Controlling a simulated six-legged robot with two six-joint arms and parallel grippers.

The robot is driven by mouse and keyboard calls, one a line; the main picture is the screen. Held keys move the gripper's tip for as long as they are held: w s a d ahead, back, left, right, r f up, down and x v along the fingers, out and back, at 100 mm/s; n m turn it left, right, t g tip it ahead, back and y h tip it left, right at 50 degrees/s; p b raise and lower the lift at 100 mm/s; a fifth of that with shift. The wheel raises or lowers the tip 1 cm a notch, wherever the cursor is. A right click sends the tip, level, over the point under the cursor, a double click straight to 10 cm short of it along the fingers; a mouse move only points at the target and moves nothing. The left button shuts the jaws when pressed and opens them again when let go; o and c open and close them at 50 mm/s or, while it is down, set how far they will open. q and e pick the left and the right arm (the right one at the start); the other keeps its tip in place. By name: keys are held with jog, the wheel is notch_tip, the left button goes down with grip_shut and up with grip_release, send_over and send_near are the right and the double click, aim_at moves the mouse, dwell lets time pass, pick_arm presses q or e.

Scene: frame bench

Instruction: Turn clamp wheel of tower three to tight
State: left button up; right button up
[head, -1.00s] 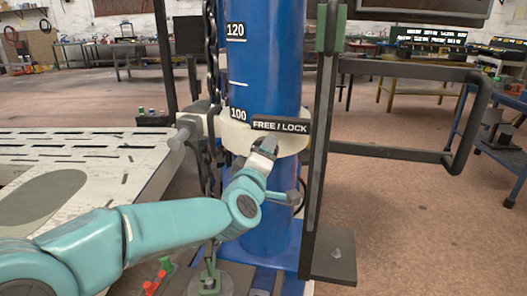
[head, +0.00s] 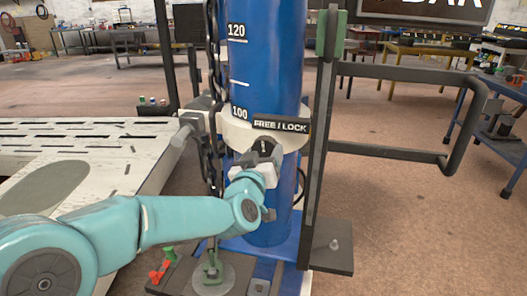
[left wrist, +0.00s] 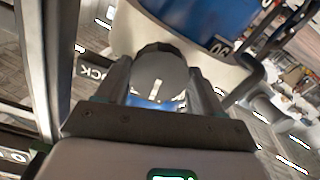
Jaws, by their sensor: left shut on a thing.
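The blue tower (head: 265,70) stands upright and carries scale marks 100 and 120. A white collar (head: 232,130) rings it, with a black FREE / LOCK label (head: 281,125) on its front. My left gripper (head: 262,160) is at the collar's front, just below the label. In the left wrist view, the dark round clamp wheel (left wrist: 160,72) with a pale mark sits between the two fingers of my left gripper (left wrist: 160,80), which is shut on it. In the head view the gripper hides most of the wheel. Which tower number this is cannot be read. My right gripper is not in view.
A dark upright post (head: 321,140) with a bent bar handle (head: 455,150) stands just right of the tower. A slotted pale bench (head: 110,150) lies to the left. A chain hangs beside the tower. Open floor (head: 410,235) is at right.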

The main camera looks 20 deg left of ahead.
pick_arm(q)
jog(key=shift+m, duration=0.6)
jog(key=o, duration=1)
jog(key=shift+o, duration=0.2)
jog(key=shift+s, duration=0.1)
jog(key=s+d, duration=0.1)
jog(key=s, duration=1.5)
